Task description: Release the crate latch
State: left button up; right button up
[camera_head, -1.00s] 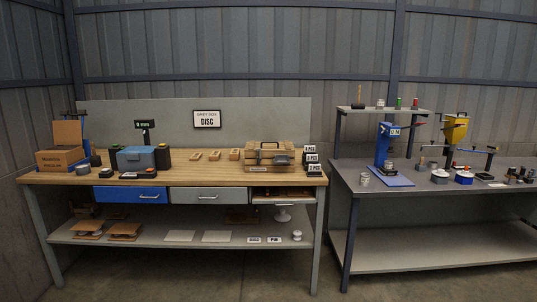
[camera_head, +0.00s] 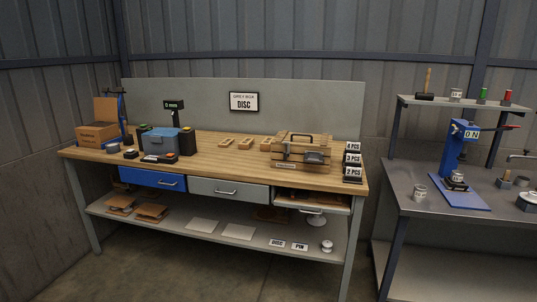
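The wooden crate (camera_head: 291,150) stands on the right part of the wooden workbench (camera_head: 215,165). It is slatted, with a dark handle on top and a pale label low on its front left. A dark grey plate-like part (camera_head: 315,157), possibly the latch, shows on the front right; its exact state is too small to tell. Neither of my grippers is in view.
A grey table (camera_head: 440,195) with a blue press (camera_head: 459,150) stands at right. Floor in front is clear.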

aim_at(285, 156)
jog(key=i+l, duration=0.1)
jog(key=l, duration=0.4)
jog(key=i+j+z, duration=0.1)
jog(key=i+z, duration=0.15)
jog(key=i, duration=0.3)
jog(key=i+j+z, duration=0.25)
jog(key=i, duration=0.3)
jog(key=i+j+z, duration=0.25)
jog(key=i, duration=0.25)
jog(key=i+j+z, duration=0.2)
jog(key=i+j, duration=0.15)
jog(key=i, duration=0.15)
